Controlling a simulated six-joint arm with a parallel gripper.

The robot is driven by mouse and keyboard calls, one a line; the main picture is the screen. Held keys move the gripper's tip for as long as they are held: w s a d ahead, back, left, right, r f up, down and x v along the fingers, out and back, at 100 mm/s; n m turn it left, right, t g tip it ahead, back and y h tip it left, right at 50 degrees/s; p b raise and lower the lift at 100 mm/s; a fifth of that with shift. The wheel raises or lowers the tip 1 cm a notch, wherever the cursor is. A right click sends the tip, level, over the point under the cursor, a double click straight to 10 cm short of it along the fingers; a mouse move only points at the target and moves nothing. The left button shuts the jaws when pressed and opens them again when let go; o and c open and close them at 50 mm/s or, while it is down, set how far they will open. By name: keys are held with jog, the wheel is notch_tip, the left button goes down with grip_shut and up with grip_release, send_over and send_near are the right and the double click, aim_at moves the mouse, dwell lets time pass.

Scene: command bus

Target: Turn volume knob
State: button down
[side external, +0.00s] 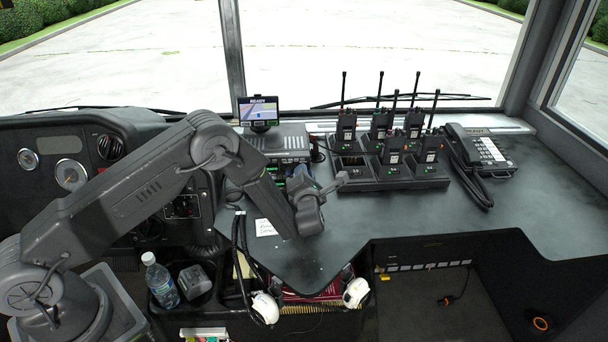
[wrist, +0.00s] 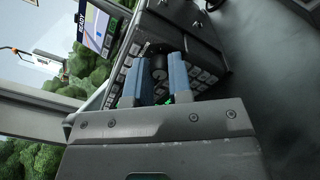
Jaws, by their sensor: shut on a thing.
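A dark round volume knob (wrist: 159,72) sticks out from the front of a radio unit (wrist: 190,42) in the wrist view. My gripper (wrist: 158,64) has its two blue-grey fingers on either side of the knob, shut on it. In the side external view my wrist and gripper (side external: 303,182) are in front of the radio unit (side external: 285,140) below the small screen.
The small screen (side external: 259,110) stands on top of the radio unit. Right of my gripper are handheld radios in a charger (side external: 375,178) and a desk phone (side external: 480,150). A paper note (side external: 265,227) lies on the desk. The desk's right part is clear.

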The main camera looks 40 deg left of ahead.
jog(key=m, duration=0.6)
jog(key=shift+m, duration=0.4)
jog(key=m, duration=0.5)
jog(key=shift+m, duration=0.3)
jog(key=c, duration=1.3)
grip_release()
jog(key=shift+d, duration=0.1)
jog(key=v, duration=1.3)
jog(key=shift+s+d+f, duration=0.15)
jog(key=shift+s+f, duration=0.05)
jog(key=shift+s, duration=0.25)
